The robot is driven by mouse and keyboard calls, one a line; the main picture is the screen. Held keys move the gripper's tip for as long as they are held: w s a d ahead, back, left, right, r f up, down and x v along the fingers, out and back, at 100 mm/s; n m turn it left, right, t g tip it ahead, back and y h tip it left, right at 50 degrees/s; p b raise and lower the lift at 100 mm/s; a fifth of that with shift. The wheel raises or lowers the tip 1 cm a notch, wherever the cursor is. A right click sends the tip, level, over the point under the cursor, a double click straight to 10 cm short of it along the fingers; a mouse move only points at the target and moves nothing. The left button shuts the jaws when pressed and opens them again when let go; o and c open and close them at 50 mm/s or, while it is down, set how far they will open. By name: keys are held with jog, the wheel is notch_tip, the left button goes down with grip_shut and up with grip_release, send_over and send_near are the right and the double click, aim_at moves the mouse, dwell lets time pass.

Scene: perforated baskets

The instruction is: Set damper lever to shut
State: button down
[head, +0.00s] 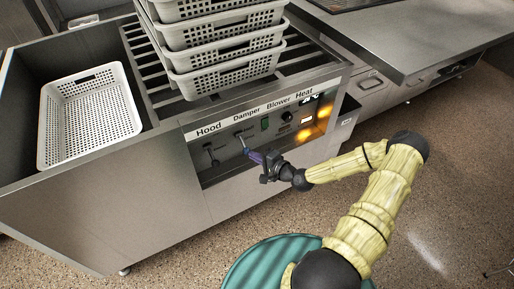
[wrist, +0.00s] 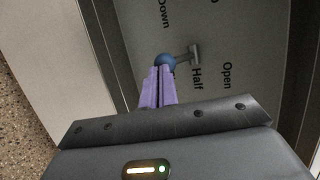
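The damper lever (head: 242,142) is on the front panel under the "Damper" label, slanting downward. In the wrist view its blue knob (wrist: 165,60) is on a short grey shaft (wrist: 189,53) close to the word "Half"; "Open" is farther right. No "Shut" mark is readable. My gripper (head: 255,156) has purple fingers (wrist: 158,84) close together, with tips at the knob. They overlap it in the picture; whether they pinch it or only press against it cannot be told.
The hood lever (head: 210,155) is left of the damper lever. Stacked white baskets (head: 225,45) stand on the slatted top above the panel. Another basket (head: 88,115) lies in the left basin.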

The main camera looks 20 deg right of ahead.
dwell(0.4)
jog(key=p+v, duration=0.1)
jog(key=v, duration=1.6)
jog(key=shift+s+d, duration=0.15)
jog(key=shift+s, duration=0.05)
